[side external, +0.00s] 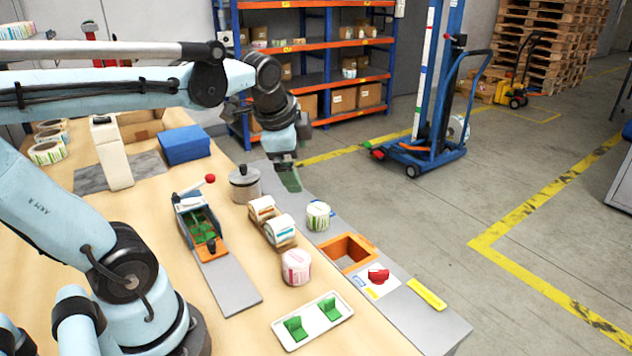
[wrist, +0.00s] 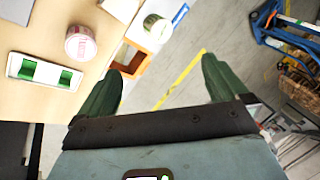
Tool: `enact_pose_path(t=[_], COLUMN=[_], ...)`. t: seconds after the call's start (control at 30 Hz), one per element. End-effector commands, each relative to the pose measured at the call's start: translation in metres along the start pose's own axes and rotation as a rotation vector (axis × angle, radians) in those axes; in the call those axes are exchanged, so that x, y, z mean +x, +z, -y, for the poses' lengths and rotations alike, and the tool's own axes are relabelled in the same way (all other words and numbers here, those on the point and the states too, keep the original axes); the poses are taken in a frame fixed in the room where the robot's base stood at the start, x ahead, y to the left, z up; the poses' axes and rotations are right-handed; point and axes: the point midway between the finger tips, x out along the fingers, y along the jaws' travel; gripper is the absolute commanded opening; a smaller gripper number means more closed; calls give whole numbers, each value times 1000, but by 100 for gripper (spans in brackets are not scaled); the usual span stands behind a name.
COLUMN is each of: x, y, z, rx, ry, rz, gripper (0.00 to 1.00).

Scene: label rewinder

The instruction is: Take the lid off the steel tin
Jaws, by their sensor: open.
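The steel tin (side external: 244,190) stands upright on the wooden bench in the side external view. Its lid (side external: 244,175), with a dark knob on top, sits on it. The tin does not show in the wrist view. My gripper (side external: 289,180) is just right of the tin and apart from it, at the far end of the grey strip along the bench edge. In the wrist view its two green fingers (wrist: 163,68) are spread apart with nothing between them; the floor shows behind.
Label rolls on a wooden holder (side external: 280,242) stand in front of the tin. A device with a red-knobbed lever (side external: 196,215) is left of it, and a blue block (side external: 185,145) behind left. An orange frame (side external: 346,252) and white tray (side external: 312,321) are nearer the front.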

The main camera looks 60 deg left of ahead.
Motion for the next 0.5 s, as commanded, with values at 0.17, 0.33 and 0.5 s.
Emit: enact_pose_path(t=[0.17, 0.33, 0.5], x=[7, 12, 14], y=[-21, -32, -35], z=[-55, -90, -106], rx=[-348, -610, -735], ry=[30, 93, 134], rz=[-149, -242, -279], gripper=[100, 100, 100])
